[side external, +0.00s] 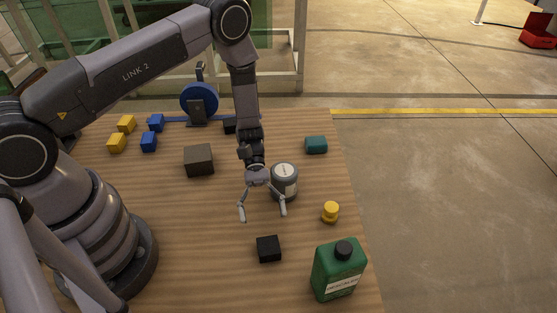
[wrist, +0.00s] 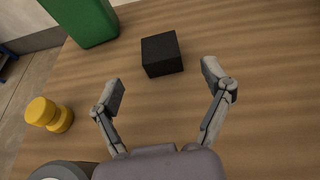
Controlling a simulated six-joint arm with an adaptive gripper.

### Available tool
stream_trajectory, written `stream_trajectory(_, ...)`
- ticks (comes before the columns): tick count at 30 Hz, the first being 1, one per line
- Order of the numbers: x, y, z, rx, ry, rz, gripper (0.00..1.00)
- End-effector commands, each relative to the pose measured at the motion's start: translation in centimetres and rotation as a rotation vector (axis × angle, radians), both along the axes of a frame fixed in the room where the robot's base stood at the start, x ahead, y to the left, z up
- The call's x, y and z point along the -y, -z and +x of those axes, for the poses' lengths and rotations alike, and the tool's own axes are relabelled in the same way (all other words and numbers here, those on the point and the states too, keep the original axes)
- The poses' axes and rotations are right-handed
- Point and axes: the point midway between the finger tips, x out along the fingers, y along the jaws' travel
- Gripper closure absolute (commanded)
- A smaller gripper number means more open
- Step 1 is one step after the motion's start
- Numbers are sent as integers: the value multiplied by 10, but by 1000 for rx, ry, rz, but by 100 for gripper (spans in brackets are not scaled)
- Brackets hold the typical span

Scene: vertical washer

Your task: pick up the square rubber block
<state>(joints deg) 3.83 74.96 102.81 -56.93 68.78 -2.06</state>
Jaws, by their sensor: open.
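A small black square block (side external: 268,249), which looks like the rubber block, lies on the wooden table near its front. In the wrist view the black block (wrist: 161,54) is ahead of the fingertips, a little above the middle of the picture. My gripper (side external: 263,213) is open and empty above the table, behind the block in the side view. In the wrist view my open gripper (wrist: 164,86) has a finger on each side, with bare table between them. The block is apart from both fingers and fully visible.
A green bottle (side external: 339,270) stands right of the block. A yellow knob-shaped piece (side external: 330,212) and a grey labelled can (side external: 285,182) are close to my gripper.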

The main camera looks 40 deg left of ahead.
Motion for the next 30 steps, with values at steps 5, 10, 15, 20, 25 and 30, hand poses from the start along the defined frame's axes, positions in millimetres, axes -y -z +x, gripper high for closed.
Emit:
stream_trajectory(5, 10, 4, -8, 0, 3, 1, 21)
stream_trajectory(10, 31, 15, -24, -1, 5, 2, 21)
stream_trajectory(15, 48, 23, -36, 1, 3, 2, 21)
stream_trajectory(20, 52, 25, -38, 3, 0, 2, 21)
stream_trajectory(25, 52, 25, -38, 3, 0, 2, 25)
stream_trajectory(30, 51, 25, -38, 3, 0, 2, 47)
